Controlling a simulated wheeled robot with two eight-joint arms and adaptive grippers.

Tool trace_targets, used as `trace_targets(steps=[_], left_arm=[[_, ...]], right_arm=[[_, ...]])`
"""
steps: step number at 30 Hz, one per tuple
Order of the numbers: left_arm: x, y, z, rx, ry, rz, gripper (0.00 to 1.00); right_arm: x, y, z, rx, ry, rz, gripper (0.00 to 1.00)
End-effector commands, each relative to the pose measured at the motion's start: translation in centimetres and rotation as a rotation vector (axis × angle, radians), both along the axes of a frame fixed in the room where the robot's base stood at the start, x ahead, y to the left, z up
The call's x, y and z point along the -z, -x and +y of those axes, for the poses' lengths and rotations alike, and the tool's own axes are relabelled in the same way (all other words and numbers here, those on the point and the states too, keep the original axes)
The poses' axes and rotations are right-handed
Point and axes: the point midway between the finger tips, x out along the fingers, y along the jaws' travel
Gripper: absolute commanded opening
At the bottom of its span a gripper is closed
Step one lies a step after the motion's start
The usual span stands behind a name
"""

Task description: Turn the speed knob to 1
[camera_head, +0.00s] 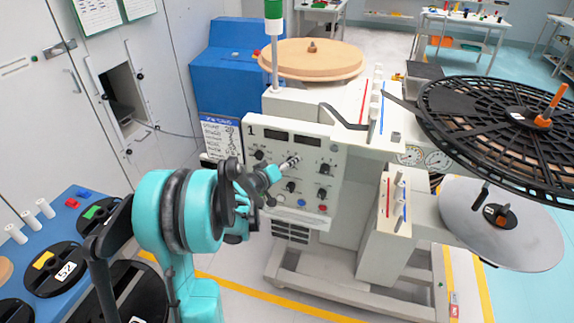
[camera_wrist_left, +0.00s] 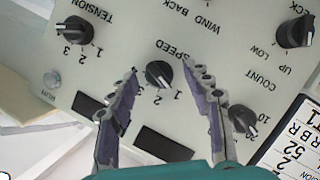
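The speed knob (camera_wrist_left: 158,74) is a black round knob on the light panel, below the upside-down word SPEED in the left wrist view. The numerals 2 and 1 are printed just below it in that view; I cannot tell for sure which one its pointer faces. My left gripper (camera_wrist_left: 163,70) is open, one finger on each side of the knob, with visible gaps. In the head view my left gripper (camera_head: 273,185) is in front of the control panel (camera_head: 330,150) of station 1 and hides part of it. My right gripper is not in view.
Near the speed knob are a tension knob (camera_wrist_left: 74,33), a count knob (camera_wrist_left: 242,118) and an up/low knob (camera_wrist_left: 295,31). A large black reel (camera_head: 500,130) overhangs the machine's right side. A blue table (camera_head: 75,215) with reels stands at lower left.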

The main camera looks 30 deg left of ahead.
Motion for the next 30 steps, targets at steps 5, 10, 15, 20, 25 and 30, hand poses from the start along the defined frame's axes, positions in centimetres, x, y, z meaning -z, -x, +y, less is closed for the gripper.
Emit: trace_targets(steps=[5,10,15,20,25,30], left_arm=[[0.0,0.0,0.0,0.000,0.000,0.000,0.49],[-0.4,1.2,0.1,-0.001,0.000,0.000,0.49],[-1.4,4.5,0.2,-0.003,0.000,0.000,0.49],[-2.4,7.9,0.3,-0.004,0.000,0.001,0.49],[-3.2,10.4,0.3,-0.002,-0.001,0.001,0.49],[-3.5,11.4,0.3,-0.001,0.000,-0.001,0.49]], right_arm=[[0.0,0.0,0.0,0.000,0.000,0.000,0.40],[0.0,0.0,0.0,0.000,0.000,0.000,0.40],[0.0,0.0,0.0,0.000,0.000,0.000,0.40],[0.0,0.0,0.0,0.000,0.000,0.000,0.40],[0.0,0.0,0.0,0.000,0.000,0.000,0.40],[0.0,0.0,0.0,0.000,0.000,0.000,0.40]])
